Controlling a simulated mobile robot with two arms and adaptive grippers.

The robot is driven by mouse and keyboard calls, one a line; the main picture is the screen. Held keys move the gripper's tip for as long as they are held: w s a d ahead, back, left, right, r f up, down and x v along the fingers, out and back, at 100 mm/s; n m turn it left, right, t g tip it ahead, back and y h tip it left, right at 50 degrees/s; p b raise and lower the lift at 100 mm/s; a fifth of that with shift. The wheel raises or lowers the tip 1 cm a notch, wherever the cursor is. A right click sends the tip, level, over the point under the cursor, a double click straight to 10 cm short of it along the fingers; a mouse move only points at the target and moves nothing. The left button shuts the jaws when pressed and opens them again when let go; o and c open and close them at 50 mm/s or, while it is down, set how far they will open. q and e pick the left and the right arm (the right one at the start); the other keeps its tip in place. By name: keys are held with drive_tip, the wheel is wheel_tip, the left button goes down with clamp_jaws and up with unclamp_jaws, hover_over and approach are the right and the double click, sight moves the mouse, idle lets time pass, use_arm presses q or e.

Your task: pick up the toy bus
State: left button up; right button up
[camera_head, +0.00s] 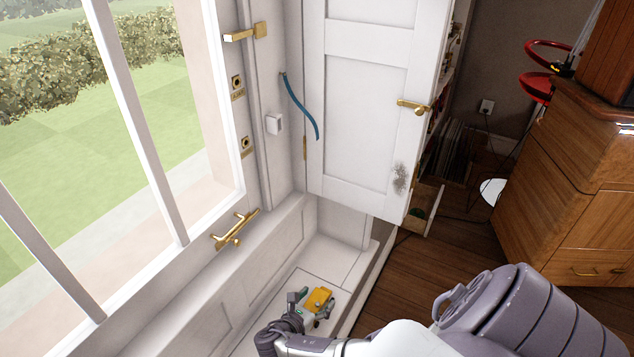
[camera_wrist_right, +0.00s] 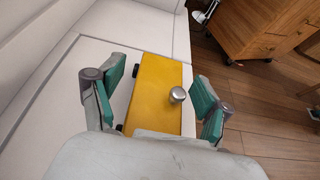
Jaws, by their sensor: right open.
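The toy bus (camera_head: 319,297) is a yellow block with small dark wheels, low on the white ledge below the window. In the right wrist view the bus (camera_wrist_right: 158,85) lies lengthwise between the fingers, its flat yellow face toward the camera. A small round silver knob (camera_wrist_right: 177,94) shows against that face; I cannot tell what it belongs to. My right gripper (camera_head: 311,306) is open at the bus. In the wrist view its teal-padded fingers (camera_wrist_right: 160,95) stand on either side of the bus, with gaps visible. The palm hides the bus's near end. My left gripper is not in view.
The window wall with a brass handle (camera_head: 235,230) borders the ledge (camera_head: 335,258) on the left. A white door (camera_head: 361,110) stands behind it. A wooden cabinet (camera_head: 560,170) is at the right. Wooden floor (camera_head: 455,245) lies open between.

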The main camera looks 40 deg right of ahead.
drive_tip(key=shift+d+f, duration=0.1)
drive_tip(key=shift+d, duration=0.15)
drive_tip(key=c, duration=1.2)
drive_tip(key=shift+c, duration=1)
drive_tip(key=shift+r, duration=0.2)
